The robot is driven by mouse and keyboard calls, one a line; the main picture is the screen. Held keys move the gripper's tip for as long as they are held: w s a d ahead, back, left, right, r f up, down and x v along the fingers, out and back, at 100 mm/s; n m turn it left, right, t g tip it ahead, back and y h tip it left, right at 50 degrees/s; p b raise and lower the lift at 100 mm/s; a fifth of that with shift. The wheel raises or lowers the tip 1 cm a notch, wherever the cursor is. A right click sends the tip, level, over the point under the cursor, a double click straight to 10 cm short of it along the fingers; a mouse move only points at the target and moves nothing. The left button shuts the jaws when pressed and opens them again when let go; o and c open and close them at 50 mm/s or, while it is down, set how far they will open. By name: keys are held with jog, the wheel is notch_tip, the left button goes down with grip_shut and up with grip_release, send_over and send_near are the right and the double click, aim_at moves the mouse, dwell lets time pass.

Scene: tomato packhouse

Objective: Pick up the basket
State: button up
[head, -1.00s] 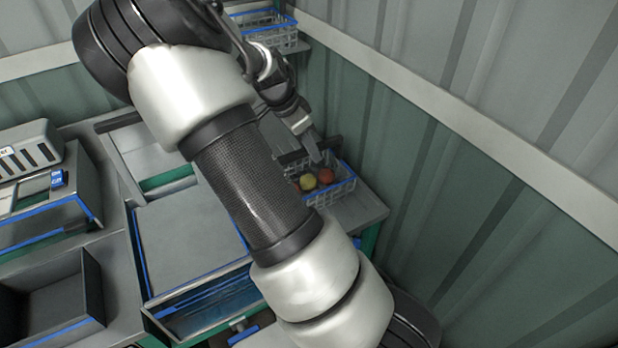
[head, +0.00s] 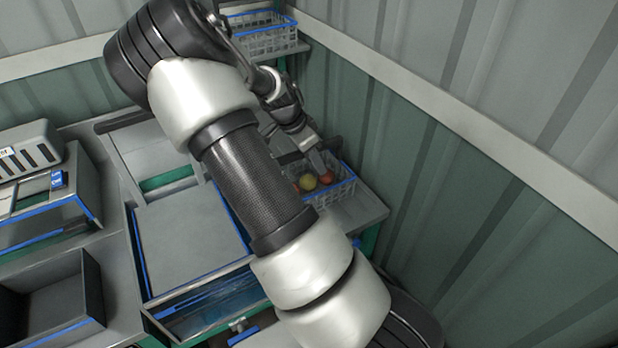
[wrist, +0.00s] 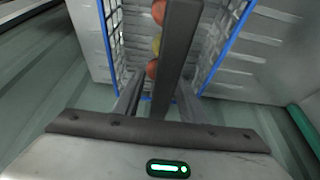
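The basket (head: 346,187) is a white wire basket with a blue rim, standing on a grey surface by the wall. Red and yellow tomatoes (head: 308,182) lie in it. The wrist view shows its blue rims (wrist: 232,42) on both sides, with tomatoes (wrist: 152,69) between. A dark bar (wrist: 177,55), which looks like the basket's handle, runs between my fingers. My gripper (wrist: 158,100) is open, its two fingers apart on either side of this bar. In the head view my gripper (head: 316,160) is just over the basket, and my arm hides part of the left side.
Another white wire basket (head: 272,40) with a blue rim stands on a shelf at the back. A ribbed wall (head: 470,170) is close on the right. Grey worktops (head: 185,235) and an open dark bin (head: 60,300) lie to the left.

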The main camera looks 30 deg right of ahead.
jog(key=shift+f, duration=0.2)
jog(key=shift+c, duration=0.3)
grip_shut()
dwell(1.4)
